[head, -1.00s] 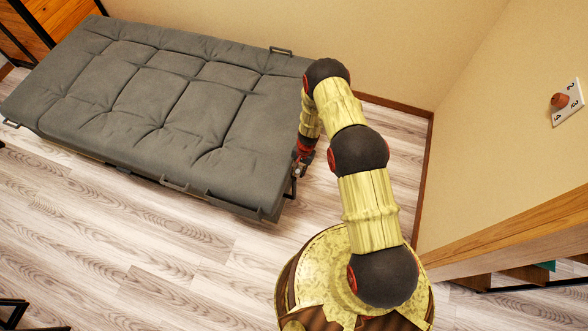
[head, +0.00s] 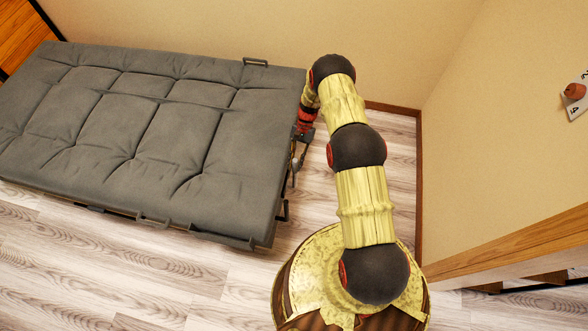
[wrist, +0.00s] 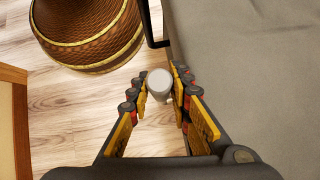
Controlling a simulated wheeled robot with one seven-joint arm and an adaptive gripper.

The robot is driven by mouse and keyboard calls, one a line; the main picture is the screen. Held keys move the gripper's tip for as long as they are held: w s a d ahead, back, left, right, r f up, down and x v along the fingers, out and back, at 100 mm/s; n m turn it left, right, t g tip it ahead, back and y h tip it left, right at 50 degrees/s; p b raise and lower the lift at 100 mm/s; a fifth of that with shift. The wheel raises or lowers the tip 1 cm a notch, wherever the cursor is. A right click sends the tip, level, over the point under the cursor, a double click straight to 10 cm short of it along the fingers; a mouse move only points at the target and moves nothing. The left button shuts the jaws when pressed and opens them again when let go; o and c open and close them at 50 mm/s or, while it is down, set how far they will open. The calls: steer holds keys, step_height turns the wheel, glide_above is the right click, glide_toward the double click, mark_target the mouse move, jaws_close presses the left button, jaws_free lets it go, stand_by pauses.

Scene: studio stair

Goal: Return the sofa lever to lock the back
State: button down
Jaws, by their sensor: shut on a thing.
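The grey sofa (head: 150,140) lies flat, its tufted cushion spread out like a bed. In the wrist view its grey fabric (wrist: 255,70) fills the right side. My gripper (head: 298,155) is low beside the sofa's right end, partly hidden by its edge. In the wrist view my gripper (wrist: 160,88) is shut on the pale round end of the lever (wrist: 159,83), with fingers on both sides of it. The rest of the lever is hidden below that end in the wrist view.
A dark bar handle (head: 284,210) sticks out at the sofa's near right corner. The back wall (head: 190,28) is behind the sofa. A wooden beam (head: 510,245) is at the right.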

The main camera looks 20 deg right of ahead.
steer(key=shift+w+d, duration=0.2)
stand_by(0.3)
steer(key=c, duration=1.6)
jaws_free()
steer(key=v, duration=1.2)
steer(key=shift+w+f, duration=0.1)
